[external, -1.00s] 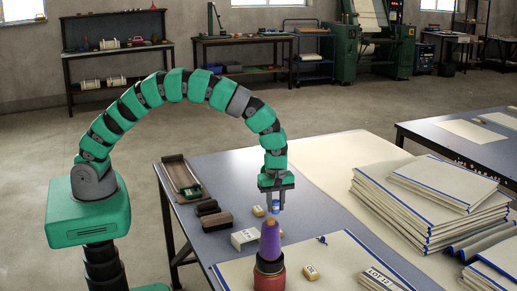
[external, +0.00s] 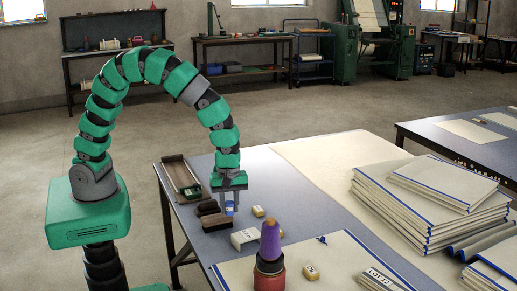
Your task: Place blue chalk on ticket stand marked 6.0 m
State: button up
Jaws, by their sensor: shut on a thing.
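My gripper (external: 229,204) points straight down and is shut on a small blue chalk (external: 229,208). The chalk is above or close to the near part of the grey table, beside the dark brown blocks; its exact height is hard to tell. A white block-like stand (external: 245,239) with small dark print is just below and right of the chalk in the picture. Its print is too small to read, so I cannot tell whether it is the 6.0 m stand. The chalk and the white stand look apart.
Dark brown blocks (external: 216,223) and an open tray (external: 183,180) lie left. Yellowish blocks (external: 258,211) lie right, one (external: 310,272) nearer the front. A purple cone on a red base (external: 270,278) stands in front. A LOT sign (external: 380,281) and stacked boards (external: 430,205) are right.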

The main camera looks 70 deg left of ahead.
jog(key=s+a+r, duration=0.1)
jog(key=s+a, duration=0.2)
jog(key=s, duration=0.6)
jog(key=b, duration=0.2)
send_over(247, 235)
jog(key=shift+a+f, duration=0.2)
jog(key=shift+f, duration=0.5)
jog(key=shift+w+d+f, duration=0.1)
jog(key=shift+f, duration=1.6)
jog(key=shift+f, duration=0.1)
jog(key=o, duration=1)
